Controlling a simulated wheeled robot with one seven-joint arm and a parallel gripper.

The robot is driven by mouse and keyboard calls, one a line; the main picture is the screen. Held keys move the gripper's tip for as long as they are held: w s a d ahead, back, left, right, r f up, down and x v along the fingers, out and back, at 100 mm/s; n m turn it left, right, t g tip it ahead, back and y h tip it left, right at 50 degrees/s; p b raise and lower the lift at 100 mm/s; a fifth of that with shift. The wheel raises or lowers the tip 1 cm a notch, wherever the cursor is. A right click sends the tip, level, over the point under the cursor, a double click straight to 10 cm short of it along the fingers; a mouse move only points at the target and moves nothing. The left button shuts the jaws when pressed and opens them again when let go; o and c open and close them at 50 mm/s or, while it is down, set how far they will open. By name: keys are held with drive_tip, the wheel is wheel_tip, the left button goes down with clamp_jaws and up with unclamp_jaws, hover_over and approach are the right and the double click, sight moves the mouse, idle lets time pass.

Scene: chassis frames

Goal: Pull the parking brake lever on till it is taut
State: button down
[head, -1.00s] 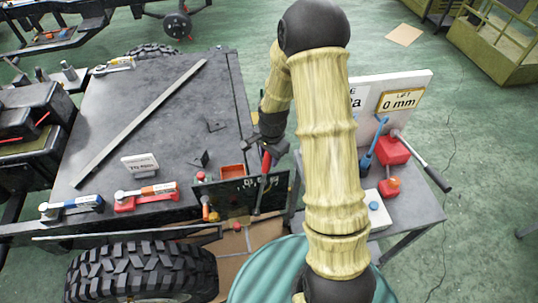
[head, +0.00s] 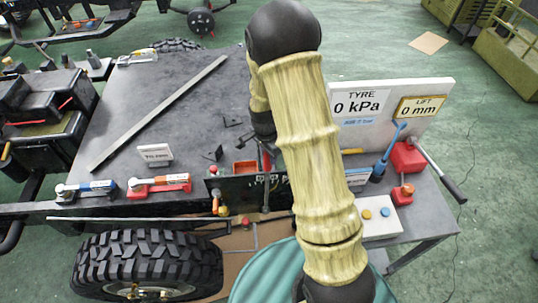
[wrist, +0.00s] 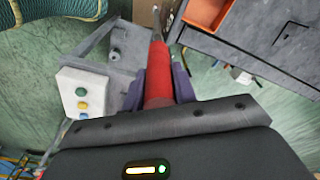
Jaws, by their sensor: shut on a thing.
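The parking brake lever has a red grip (head: 266,161) and a dark shaft (head: 265,192); it stands in front of the dark panel at the deck's near edge. In the wrist view the red grip (wrist: 158,72) lies between the two purple fingers of my gripper (wrist: 159,86), which is shut on it. In the head view my arm hides most of the gripper and part of the lever's surroundings. The cable and its tension cannot be seen.
An orange-red tray (head: 245,167) and small valves (head: 222,210) sit close left of the lever. A gauge board (head: 362,105) reading 0 kPa and 0 mm, a red jack (head: 407,157) and a button box (head: 377,228) stand on the right cart.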

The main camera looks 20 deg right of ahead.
drive_tip(key=shift+d, duration=0.15)
drive_tip(key=c, duration=1.1)
unclamp_jaws()
drive_tip(key=shift+s, duration=0.1)
drive_tip(key=shift+r, duration=0.5)
drive_tip(key=r+b, duration=0.1)
drive_tip(key=r, duration=0.4)
drive_tip(key=a+r+b, duration=0.1)
drive_tip(key=r, duration=0.5)
drive_tip(key=s+r+b, duration=0.1)
drive_tip(key=r, duration=0.4)
drive_tip(key=shift+a+r, duration=0.15)
drive_tip(key=shift+r, duration=0.05)
